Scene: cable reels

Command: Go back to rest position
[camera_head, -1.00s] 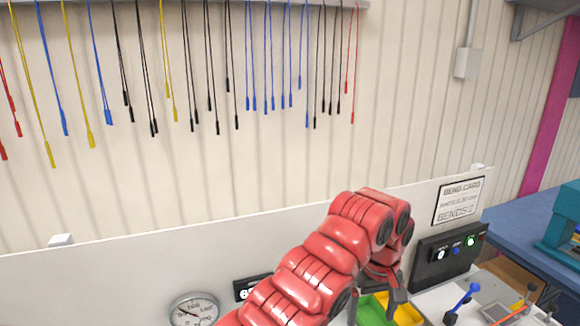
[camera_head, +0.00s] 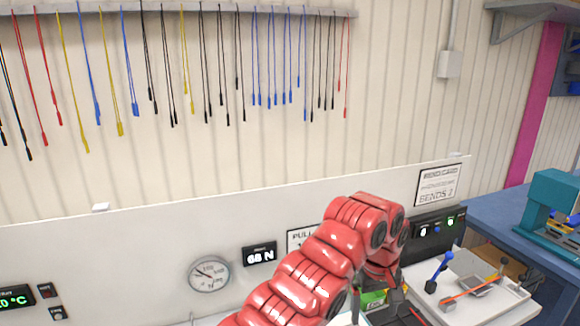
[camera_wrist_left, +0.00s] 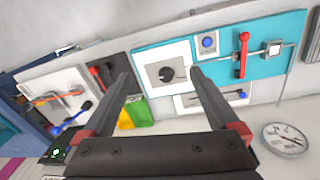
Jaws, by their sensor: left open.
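My left arm (camera_head: 318,262) is red and comes in from the bottom of the head view. It bends down at the wrist over the bench. My left gripper (camera_wrist_left: 163,80) is open in the left wrist view, with two dark fingers apart and nothing between them. In the head view the gripper is partly hidden behind my arm. My right gripper is not in view.
A green bin (camera_wrist_left: 138,110) and a yellow bin show near the left finger. A white tray with a blue lever (camera_head: 437,270) stands right of my arm. A gauge (camera_head: 209,274) is on the low white panel. Cables hang on the wall above, which is clear of my arm.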

